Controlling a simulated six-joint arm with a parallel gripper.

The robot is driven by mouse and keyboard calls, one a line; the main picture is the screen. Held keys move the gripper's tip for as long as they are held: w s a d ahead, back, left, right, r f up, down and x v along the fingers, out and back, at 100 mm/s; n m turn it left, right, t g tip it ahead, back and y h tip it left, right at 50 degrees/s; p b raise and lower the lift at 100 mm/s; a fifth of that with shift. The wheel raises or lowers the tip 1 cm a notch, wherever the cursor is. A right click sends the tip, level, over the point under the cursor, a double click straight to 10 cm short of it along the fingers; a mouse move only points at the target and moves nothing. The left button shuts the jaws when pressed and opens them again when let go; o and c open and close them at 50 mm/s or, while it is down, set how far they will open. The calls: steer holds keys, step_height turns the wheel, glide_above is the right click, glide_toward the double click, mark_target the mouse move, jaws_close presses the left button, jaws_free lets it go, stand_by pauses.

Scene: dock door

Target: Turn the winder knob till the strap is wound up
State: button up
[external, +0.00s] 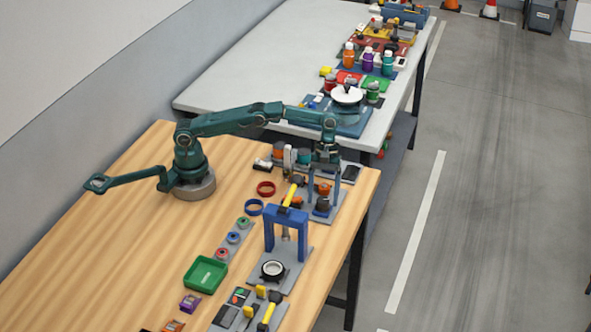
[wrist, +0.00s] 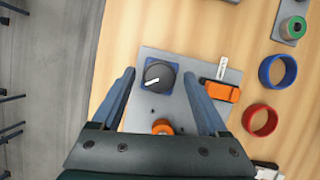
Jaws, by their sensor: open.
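A dark round knob with a white pointer line (wrist: 159,75) sits on a blue square base on a grey board (wrist: 150,58). It also shows in the external view (external: 322,205). An orange block (wrist: 220,91) lies to its right on the board, with a pale marked strip (wrist: 222,67), perhaps the strap, sticking out. An orange round part (wrist: 162,127) is nearer my palm. My gripper (wrist: 160,79) is open and points down, its blue-grey fingers on either side of the knob with gaps between. I cannot tell how far the fingertips are above the board.
Red (wrist: 260,120) and blue (wrist: 278,70) rings lie right of the board. A blue press frame (external: 285,222) stands in front in the external view, with a yellow-handled tool (external: 292,192) close to my gripper. A green tray (external: 205,274) is farther left. The left table area is clear.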

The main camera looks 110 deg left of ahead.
mark_target(323, 200)
steer(key=shift+n, duration=0.3)
steer(key=shift+s+d+n+t+y, duration=0.1)
steer(key=shift+n+t+y, duration=0.2)
steer(key=shift+n, duration=0.65)
steer(key=shift+s+n+t+y, duration=0.1)
steer(key=shift+n+t, duration=0.3)
steer(key=shift+n, duration=0.55)
steer(key=v, duration=0.4)
steer(key=shift+w+r, duration=0.1)
steer(key=shift+r, duration=0.1)
steer(key=s+a+r+m+g, duration=0.1)
steer(key=s+a+r+m, duration=0.2)
steer(key=s+a+r, duration=0.3)
steer(key=shift+a+r+h, duration=0.4)
steer(key=shift+a, duration=0.8)
